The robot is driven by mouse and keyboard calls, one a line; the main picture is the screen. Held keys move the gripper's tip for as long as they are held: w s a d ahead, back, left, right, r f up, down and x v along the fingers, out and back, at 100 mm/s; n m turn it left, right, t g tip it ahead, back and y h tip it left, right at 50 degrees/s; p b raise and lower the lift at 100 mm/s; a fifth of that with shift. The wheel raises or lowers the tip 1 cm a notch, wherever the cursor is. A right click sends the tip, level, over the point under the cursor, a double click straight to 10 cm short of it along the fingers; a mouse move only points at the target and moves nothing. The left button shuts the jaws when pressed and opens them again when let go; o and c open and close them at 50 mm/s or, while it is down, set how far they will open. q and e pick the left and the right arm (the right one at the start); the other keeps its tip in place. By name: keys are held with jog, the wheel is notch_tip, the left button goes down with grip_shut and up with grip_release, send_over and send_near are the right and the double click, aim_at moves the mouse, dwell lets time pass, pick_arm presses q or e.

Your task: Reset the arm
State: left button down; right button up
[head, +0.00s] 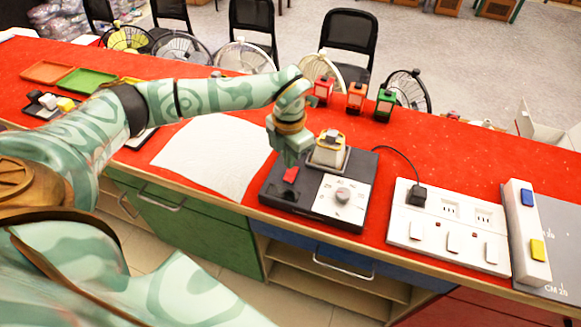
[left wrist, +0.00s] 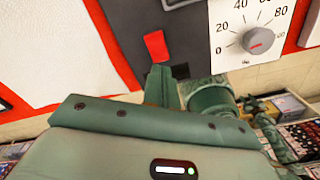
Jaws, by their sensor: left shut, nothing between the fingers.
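My left arm reaches in from the left over the red table. Its green patterned gripper (head: 291,160) points down above the dark device, right by a red rocker switch (head: 291,174). The gripper is shut and empty. In the left wrist view the fingertips (left wrist: 161,75) are just below the red switch (left wrist: 156,45); I cannot tell whether they touch it. The dark device (head: 277,197) has a white dial plate with a grey knob (head: 342,196), also seen in the wrist view (left wrist: 258,40). My right gripper is not in view.
A white power strip (head: 450,225) with a black plug (head: 417,194) lies to the right. A yellow-topped white unit (head: 328,152) stands on the device, close to the gripper. Red, orange and green lanterns (head: 356,97) stand behind. A white cloth (head: 215,155) lies flat on the left.

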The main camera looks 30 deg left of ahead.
pick_arm(q)
notch_tip(320, 180, up, 2)
jog(key=shift+r+p, duration=0.2)
jog(key=shift+p, duration=0.6)
